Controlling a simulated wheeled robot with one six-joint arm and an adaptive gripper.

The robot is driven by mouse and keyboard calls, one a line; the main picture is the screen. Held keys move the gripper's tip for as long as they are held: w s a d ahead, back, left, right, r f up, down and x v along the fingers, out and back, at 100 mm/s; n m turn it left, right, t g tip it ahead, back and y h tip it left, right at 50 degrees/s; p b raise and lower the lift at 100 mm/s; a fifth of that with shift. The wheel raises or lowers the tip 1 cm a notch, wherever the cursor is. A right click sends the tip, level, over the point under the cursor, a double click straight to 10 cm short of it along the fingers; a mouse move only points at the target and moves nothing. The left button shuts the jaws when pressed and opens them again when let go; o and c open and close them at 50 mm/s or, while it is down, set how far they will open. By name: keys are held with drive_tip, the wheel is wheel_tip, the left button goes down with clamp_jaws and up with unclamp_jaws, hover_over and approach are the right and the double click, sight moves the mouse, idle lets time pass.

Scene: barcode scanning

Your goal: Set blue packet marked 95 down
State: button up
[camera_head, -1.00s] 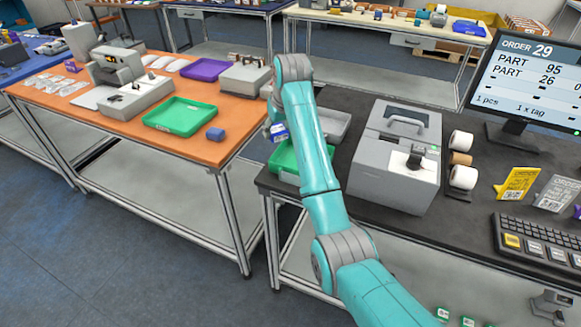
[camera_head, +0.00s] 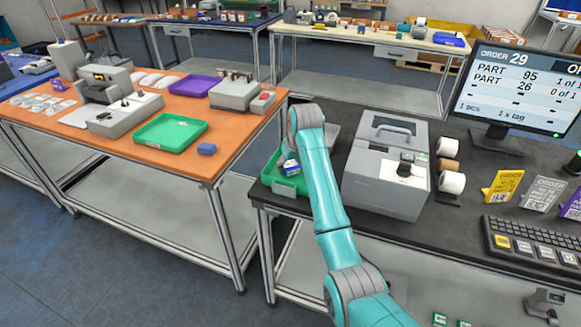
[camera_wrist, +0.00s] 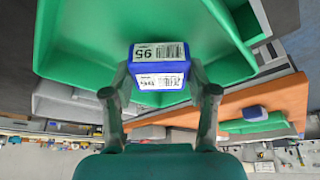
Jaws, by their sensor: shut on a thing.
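The blue packet (camera_wrist: 160,68) shows two white labels with barcodes in the wrist view, one marked 95. My gripper (camera_wrist: 162,76) is shut on it, a finger at each side. The green tray (camera_wrist: 85,35) lies around and beyond the packet in that view. In the head view the packet (camera_head: 291,168) is at the green tray (camera_head: 290,188) on the dark bench, over its inside; I cannot tell whether it touches the tray floor. My arm hides part of the tray and the gripper's fingers there.
A grey printer-like machine (camera_head: 388,165) stands right of my arm, with rolls (camera_head: 452,183) beside it. The monitor (camera_head: 520,85) and keyboard (camera_head: 535,240) are further right. An orange table (camera_head: 235,145) at left bears another green tray (camera_head: 170,133) and a blue block (camera_head: 206,149).

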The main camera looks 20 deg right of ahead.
drive_tip(key=shift+f, duration=0.55)
drive_tip(key=shift+f, duration=0.1)
drive_tip(key=o, duration=1.3)
drive_tip(key=v, duration=1.2)
drive_tip(key=shift+w, duration=0.1)
